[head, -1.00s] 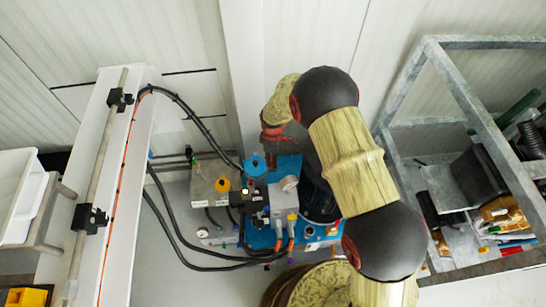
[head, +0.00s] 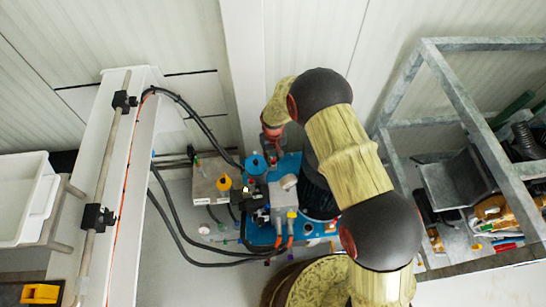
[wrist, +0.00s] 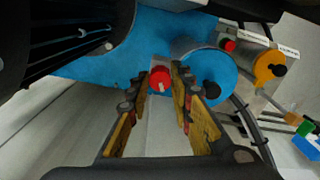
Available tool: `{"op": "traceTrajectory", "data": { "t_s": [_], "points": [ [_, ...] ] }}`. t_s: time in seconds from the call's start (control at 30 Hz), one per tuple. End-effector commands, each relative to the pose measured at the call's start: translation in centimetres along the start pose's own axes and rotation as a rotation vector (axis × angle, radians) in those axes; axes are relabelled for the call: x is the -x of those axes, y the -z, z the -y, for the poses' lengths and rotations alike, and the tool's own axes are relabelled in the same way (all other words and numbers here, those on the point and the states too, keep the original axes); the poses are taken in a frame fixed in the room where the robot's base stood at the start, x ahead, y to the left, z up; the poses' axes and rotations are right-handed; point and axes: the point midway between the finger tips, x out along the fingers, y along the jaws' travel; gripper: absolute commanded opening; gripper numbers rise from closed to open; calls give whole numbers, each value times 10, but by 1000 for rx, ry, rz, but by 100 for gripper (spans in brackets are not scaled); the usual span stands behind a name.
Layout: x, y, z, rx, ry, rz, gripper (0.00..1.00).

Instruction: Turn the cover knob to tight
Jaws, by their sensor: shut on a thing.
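A small red knob (wrist: 160,78), which looks like the cover knob, sits on a blue tank (wrist: 135,45) in the wrist view. A pale mark shows on its face. The two fingertips of my gripper (wrist: 161,84) stand on either side of the knob, and my gripper is shut on it. The blue tank (head: 289,168) also shows in the head view, below my wrist. My arm comes down from the right there, and the fingertips and red knob cannot be made out clearly. Whether the knob is tight cannot be told.
A blue-topped cylinder (wrist: 210,75) with a black knob stands close to the right finger. An orange knob (head: 223,183) sits on a metal tank to the left. Black hoses (head: 190,235) loop in front. A metal frame (head: 475,115) stands to the right.

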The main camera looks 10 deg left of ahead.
Motion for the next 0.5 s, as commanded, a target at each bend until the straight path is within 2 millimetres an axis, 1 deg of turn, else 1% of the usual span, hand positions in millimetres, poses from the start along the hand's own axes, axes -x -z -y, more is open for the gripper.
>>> {"op": "traceTrajectory", "data": {
  "t_s": [0.2,0.5],
  "points": [
    [1,1,0,-189,0,-1,0],
    [1,1,0,-378,0,-1,0]
  ]
}}
